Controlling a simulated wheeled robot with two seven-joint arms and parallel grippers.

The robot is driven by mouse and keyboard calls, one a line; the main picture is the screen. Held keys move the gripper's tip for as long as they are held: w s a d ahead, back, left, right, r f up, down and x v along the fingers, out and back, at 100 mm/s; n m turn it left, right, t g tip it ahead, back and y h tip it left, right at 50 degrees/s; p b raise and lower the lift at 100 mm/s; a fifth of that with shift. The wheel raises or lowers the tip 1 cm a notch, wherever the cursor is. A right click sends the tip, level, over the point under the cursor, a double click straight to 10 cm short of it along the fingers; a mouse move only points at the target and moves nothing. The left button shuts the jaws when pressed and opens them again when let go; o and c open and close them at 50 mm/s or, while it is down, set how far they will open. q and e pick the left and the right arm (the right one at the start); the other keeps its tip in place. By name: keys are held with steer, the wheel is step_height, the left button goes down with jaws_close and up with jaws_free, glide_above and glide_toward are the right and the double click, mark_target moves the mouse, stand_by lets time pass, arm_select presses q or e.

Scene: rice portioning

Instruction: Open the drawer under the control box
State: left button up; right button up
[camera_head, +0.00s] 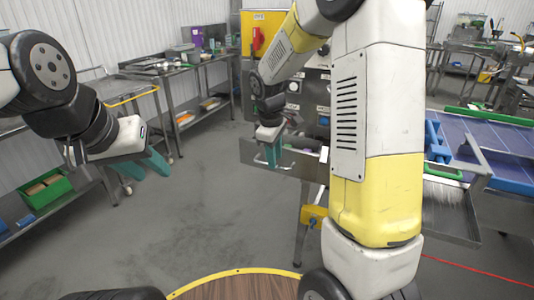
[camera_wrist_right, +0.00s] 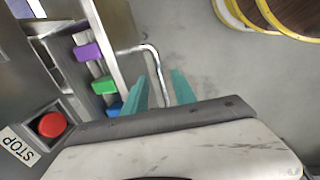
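The control box (camera_head: 308,92) stands at the back centre, a grey panel with knobs. The drawer (camera_head: 292,162) under it is pulled out, its inside partly visible. In the right wrist view, purple, green and blue pieces lie inside the drawer, behind its front wall (camera_wrist_right: 108,32). The drawer's bent metal handle (camera_wrist_right: 152,52) passes between the teal fingers of my right gripper (camera_wrist_right: 160,90). These fingers are apart, with gaps beside the bar. It also shows in the head view (camera_head: 269,150). My left gripper (camera_head: 142,166) is open and empty, away from the drawer.
A red button (camera_wrist_right: 52,125) beside a STOP label (camera_wrist_right: 18,145) is near my right gripper. A yellow cabinet (camera_head: 262,18) stands behind. Shelves with a green bin (camera_head: 45,188) line the left; a blue-topped conveyor (camera_head: 490,140) is at right. Floor between is clear.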

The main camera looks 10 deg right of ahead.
step_height(320, 180, up, 6)
steer(key=s, duration=0.1)
steer(key=shift+a, duration=0.35)
steer(key=s+r+m+t+y, duration=0.1)
steer(key=s+r+m, duration=0.2)
steer(key=s, duration=0.4)
steer(key=s+r+m+t+y, duration=0.1)
steer(key=s+r+m+t, duration=0.1)
steer(key=s+m, duration=0.2)
steer(key=s+d+r+m+t+y, duration=0.1)
steer(key=s+r+m, duration=0.2)
steer(key=s, duration=0.8)
steer(key=shift+r+m, duration=0.3)
steer(key=shift+d, duration=0.15)
